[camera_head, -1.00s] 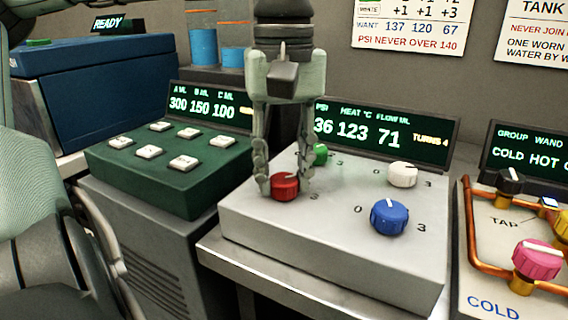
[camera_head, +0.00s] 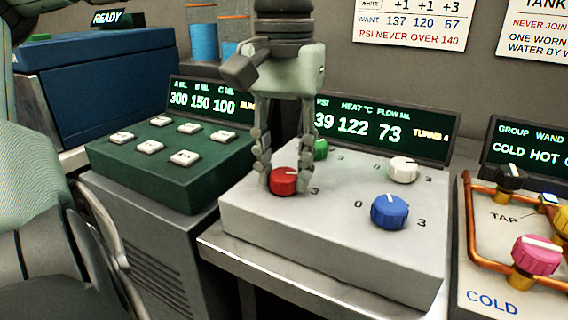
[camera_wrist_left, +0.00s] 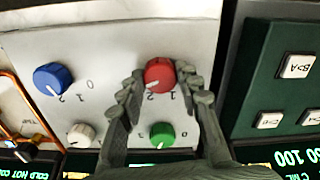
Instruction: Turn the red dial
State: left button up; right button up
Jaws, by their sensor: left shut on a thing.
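The red dial (camera_head: 283,181) sits at the front left of the grey control box (camera_head: 330,258), with a white pointer mark on top. My left gripper (camera_head: 282,184) reaches down over the box and is shut on the red dial, one finger on each side. In the left wrist view the red dial (camera_wrist_left: 159,75) shows between the two fingers (camera_wrist_left: 160,84). The display (camera_head: 383,129) behind reads PSI 39, heat 122, flow 73 and "TURNS 4". My right gripper is not in view.
A green dial (camera_head: 320,149) is close behind the gripper; a white dial (camera_head: 403,169) and a blue dial (camera_head: 389,211) stand to the right. A green button box (camera_head: 150,178) is at left. Copper pipes with a pink knob (camera_head: 537,255) are at far right.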

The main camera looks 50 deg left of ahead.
aim_at(284, 174)
pick_arm(q)
jog(key=o, duration=1.1)
jog(key=shift+o, duration=0.2)
notch_tip(284, 174, up, 12)
dwell(0.4)
